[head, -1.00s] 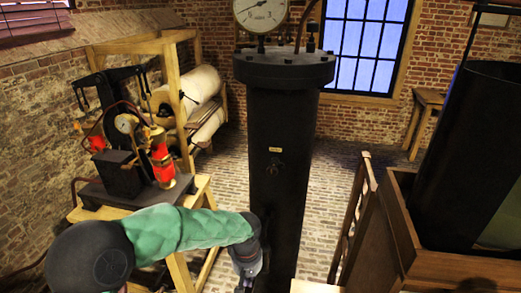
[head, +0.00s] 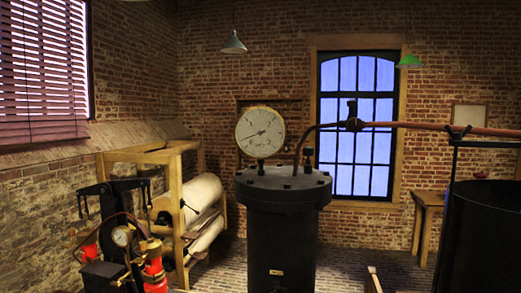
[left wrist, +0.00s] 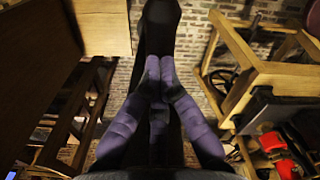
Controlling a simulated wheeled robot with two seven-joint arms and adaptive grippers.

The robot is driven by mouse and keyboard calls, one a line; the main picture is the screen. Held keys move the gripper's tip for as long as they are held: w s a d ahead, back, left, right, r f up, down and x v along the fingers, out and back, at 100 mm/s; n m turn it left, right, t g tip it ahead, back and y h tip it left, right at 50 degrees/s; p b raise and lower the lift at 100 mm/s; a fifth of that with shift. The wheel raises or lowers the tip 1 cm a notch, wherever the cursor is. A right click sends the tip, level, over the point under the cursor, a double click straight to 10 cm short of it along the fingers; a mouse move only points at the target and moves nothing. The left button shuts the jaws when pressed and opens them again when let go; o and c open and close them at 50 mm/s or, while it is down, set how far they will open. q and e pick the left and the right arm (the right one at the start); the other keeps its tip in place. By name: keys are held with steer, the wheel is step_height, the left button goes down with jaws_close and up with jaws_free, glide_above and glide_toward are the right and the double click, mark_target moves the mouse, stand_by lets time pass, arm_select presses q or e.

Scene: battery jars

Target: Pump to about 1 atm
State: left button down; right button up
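A tall black bolted cylinder (head: 282,230) stands in the middle of the head view. A large white dial gauge (head: 260,132) sits on its lid, its needle pointing to the lower left; the numbers are too small to read. A black apparatus with red cylinders (head: 120,255), likely the pump, stands at the lower left with a small gauge (head: 122,236). My left gripper (left wrist: 159,62) shows in the left wrist view, its purple fingertips together in front of a dark upright shape, likely the cylinder. I see nothing clearly held between them. My right gripper is out of view.
A copper pipe (head: 430,127) with a valve (head: 353,122) runs right from the cylinder. A wooden frame with white rolls (head: 203,195) stands behind the apparatus. A dark tank (head: 485,235) is at right.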

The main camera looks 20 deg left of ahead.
arm_select(q)
step_height(320, 180, down, 13)
steer(key=b, duration=1)
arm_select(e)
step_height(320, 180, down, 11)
arm_select(q)
step_height(320, 180, up, 14)
steer(key=p, duration=1)
steer(key=shift+r, duration=0.2)
steer(key=shift+f, duration=0.1)
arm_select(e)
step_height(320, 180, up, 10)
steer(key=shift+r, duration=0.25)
arm_select(q)
steer(key=shift+f, duration=0.1)
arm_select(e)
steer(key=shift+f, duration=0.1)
arm_select(q)
step_height(320, 180, down, 15)
steer(key=b, duration=1.1)
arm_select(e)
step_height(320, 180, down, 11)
arm_select(q)
step_height(320, 180, up, 15)
steer(key=p, duration=1)
steer(key=shift+r, duration=0.2)
steer(key=shift+f, duration=0.1)
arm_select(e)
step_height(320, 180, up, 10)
